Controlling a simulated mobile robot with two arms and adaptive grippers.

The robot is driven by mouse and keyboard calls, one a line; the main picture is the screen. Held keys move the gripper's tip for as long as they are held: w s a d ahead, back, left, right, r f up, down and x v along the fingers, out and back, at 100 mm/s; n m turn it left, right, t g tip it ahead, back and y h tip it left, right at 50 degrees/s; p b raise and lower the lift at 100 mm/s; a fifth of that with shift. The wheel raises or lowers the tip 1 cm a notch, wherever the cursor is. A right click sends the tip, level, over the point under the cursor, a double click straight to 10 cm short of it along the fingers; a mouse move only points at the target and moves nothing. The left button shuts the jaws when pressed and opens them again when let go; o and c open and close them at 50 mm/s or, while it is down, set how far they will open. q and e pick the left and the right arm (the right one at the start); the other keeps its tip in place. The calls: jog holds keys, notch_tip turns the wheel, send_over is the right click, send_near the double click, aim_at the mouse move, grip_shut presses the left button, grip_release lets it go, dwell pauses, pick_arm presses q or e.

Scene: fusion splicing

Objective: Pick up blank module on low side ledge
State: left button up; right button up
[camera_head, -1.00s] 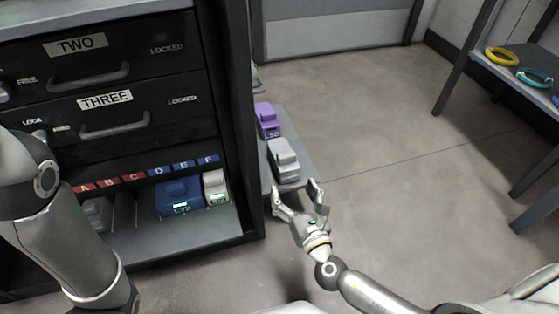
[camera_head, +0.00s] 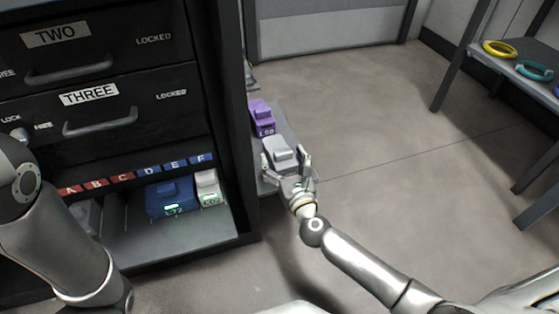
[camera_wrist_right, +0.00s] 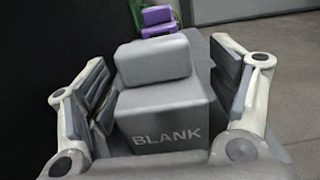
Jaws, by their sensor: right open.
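The blank module (camera_head: 281,152) is a light grey block with a raised top. It sits on the low side ledge (camera_head: 292,133) beside the cabinet. In the right wrist view the blank module (camera_wrist_right: 165,120) shows the word BLANK on its near face. My right gripper (camera_head: 287,163) is open, with one finger on each side of the module. In the right wrist view the right gripper (camera_wrist_right: 160,100) shows gaps between the finger pads and the module, narrow at the left. My left arm shows at the left edge of the head view, but its gripper is out of view.
A purple module (camera_head: 262,117) sits behind the blank one on the ledge. The black cabinet (camera_head: 228,110) stands close at the left, with a blue module (camera_head: 170,198) and a white module (camera_head: 207,188) in its lower bay. Open floor lies to the right.

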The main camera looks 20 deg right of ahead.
jog(key=shift+w, duration=0.65)
jog(key=c, duration=1.1)
jog(key=shift+r, duration=0.15)
